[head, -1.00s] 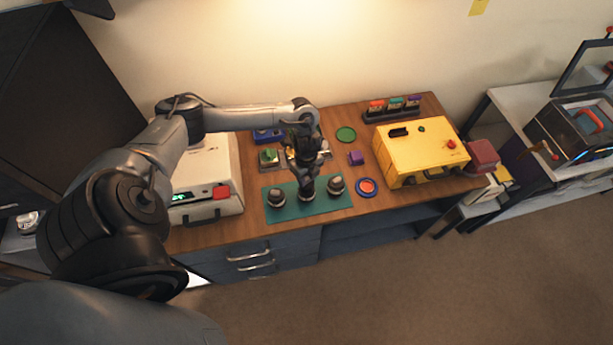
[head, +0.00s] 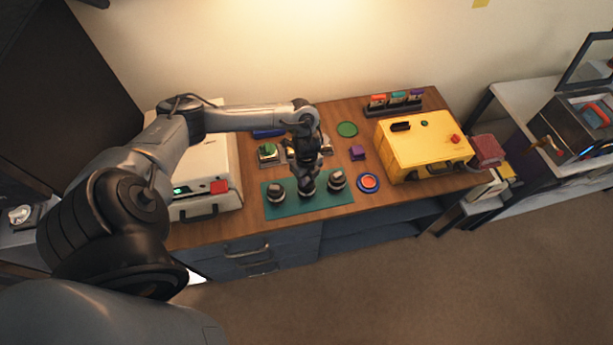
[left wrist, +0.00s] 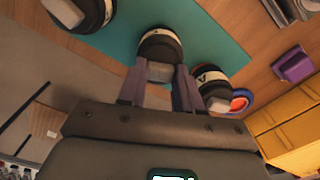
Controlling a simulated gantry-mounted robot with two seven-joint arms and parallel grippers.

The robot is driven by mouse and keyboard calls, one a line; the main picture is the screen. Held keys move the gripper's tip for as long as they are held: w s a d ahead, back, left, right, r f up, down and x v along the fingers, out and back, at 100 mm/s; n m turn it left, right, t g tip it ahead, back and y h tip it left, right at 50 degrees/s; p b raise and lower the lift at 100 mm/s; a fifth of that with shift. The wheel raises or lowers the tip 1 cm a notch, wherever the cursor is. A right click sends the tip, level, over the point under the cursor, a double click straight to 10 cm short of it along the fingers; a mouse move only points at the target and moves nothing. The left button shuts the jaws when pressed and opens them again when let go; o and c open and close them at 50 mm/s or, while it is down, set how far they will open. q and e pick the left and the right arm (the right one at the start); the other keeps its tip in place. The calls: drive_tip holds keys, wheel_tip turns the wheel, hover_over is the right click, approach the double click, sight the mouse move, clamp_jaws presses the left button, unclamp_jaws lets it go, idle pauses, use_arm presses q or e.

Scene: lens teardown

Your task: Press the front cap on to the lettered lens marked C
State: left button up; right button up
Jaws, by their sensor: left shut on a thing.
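Three dark round lenses with pale lettered bands stand in a row on a green mat (head: 330,207): the left lens (head: 275,193), the middle lens (head: 307,190) and the right lens (head: 337,181). Each has a light grey piece on top. My left gripper (head: 307,178) points down over the middle lens. In the left wrist view, its fingers (left wrist: 161,80) are shut on the light grey piece (left wrist: 160,71), apparently the front cap's grip, at the middle lens (left wrist: 160,45). I cannot read the middle band's letter, or tell whether cap and lens are fully together. My right gripper is out of view.
A white device (head: 208,165) stands left of the mat. A yellow box (head: 425,150) stands to the right. A red disc with a blue rim (head: 368,183), a purple block (head: 357,153) and a green disc (head: 347,129) lie between. A rack (head: 395,107) stands behind.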

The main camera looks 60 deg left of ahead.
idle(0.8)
use_arm(q)
drive_tip(key=shift+p, duration=0.55)
drive_tip(key=shift+f, duration=0.15)
idle(0.9)
drive_tip(key=shift+p, duration=0.3)
idle(0.5)
idle(0.3)
drive_tip(key=o, duration=1.6)
drive_tip(key=shift+c, duration=0.2)
